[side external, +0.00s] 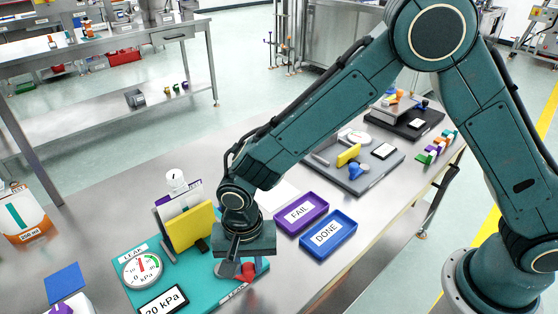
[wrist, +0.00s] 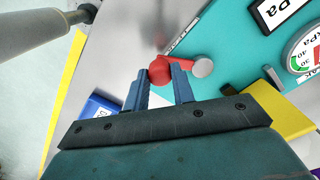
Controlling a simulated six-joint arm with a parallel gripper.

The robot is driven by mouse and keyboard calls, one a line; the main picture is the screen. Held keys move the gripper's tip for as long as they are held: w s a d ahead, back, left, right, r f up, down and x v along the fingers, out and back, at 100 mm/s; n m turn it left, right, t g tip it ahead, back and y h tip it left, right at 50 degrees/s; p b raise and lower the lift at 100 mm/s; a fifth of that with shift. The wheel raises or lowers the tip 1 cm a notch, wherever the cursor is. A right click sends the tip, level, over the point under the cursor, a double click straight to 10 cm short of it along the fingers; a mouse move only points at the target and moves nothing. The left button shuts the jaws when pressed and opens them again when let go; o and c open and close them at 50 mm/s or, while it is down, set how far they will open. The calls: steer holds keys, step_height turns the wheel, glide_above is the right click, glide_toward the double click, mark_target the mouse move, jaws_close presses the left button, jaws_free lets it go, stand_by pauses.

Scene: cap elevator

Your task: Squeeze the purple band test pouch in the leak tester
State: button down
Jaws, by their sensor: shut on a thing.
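The leak tester is a teal base (side external: 128,268) with a round dial gauge (side external: 142,270), a "20 kPa" display (side external: 163,300) and a yellow press plate (side external: 190,230). A white pouch (side external: 182,208) with purple at its edge stands upright behind the yellow plate, its lower part hidden. My gripper (side external: 244,268) is at the tester's right end, shut on a red knob (side external: 249,272). In the wrist view the red knob (wrist: 160,71) sits between my blue fingertips (wrist: 159,80), joined to a grey round pivot (wrist: 203,67). The yellow plate (wrist: 278,118) is right of my fingers.
A purple FAIL tray (side external: 301,212) and a blue DONE tray (side external: 328,234) lie right of my gripper. A grey station (side external: 365,175) and a dark station (side external: 405,125) stand further back. A white bottle (side external: 175,180) is behind the tester.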

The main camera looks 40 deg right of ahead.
steer(key=shift+r, duration=0.1)
steer(key=c, duration=1.2)
jaws_free()
steer(key=shift+o, duration=0.2)
steer(key=shift+r, duration=0.15)
step_height(320, 180, up, 14)
steer(key=shift+f, duration=0.25)
